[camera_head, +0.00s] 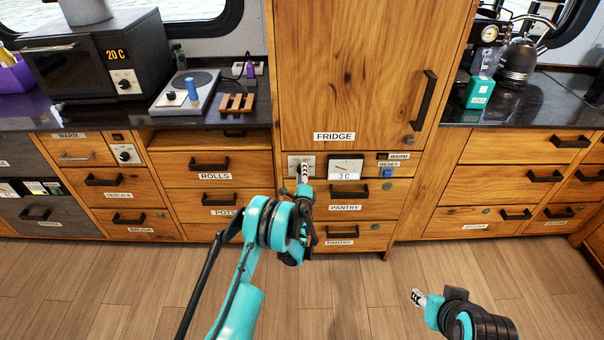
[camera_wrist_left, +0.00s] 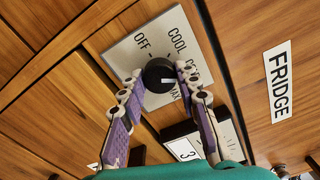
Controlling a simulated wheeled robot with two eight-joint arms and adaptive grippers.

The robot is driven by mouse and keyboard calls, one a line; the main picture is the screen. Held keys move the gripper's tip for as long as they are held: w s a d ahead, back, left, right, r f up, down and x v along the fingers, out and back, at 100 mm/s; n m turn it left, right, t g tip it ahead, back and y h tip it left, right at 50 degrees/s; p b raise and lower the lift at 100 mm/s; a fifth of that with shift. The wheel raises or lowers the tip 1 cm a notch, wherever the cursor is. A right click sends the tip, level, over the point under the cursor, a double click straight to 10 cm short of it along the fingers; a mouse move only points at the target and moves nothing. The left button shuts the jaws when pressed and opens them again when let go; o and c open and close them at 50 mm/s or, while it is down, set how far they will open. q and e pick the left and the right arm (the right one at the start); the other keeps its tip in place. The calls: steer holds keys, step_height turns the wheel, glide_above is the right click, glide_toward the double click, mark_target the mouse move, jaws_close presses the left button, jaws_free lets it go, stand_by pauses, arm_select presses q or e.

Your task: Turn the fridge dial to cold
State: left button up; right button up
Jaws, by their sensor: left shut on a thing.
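The fridge dial is a black round knob (camera_wrist_left: 159,74) on a pale plate (camera_wrist_left: 128,55) marked OFF, COOL, a partly covered word starting "CO", and MAX. A white mark on the knob points toward the right of the wrist view, where a finger partly covers the lettering. My left gripper (camera_wrist_left: 158,83) is shut on the knob, one finger on each side. In the head view the plate (camera_head: 294,162) sits under the FRIDGE label, and my left gripper (camera_head: 305,174) hides the knob. My right gripper (camera_head: 418,297) hangs over the floor, away from everything; its finger opening is too small to judge.
A gauge with a "3 C" readout (camera_head: 346,169) is just right of the dial, then a blue RESET button (camera_head: 387,173). The fridge door (camera_head: 360,70) is closed above. Pantry drawers (camera_head: 350,210) are closed below. The floor in front is clear.

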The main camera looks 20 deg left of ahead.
mark_target(303, 146)
stand_by(0.5)
arm_select(q)
steer(key=o, duration=1.2)
steer(key=shift+w, duration=0.1)
steer(key=shift+c, duration=0.2)
steer(key=r, duration=0.9)
steer(key=shift+d+r, duration=0.35)
steer(key=shift+a+r, duration=0.15)
steer(key=shift+a, duration=0.1)
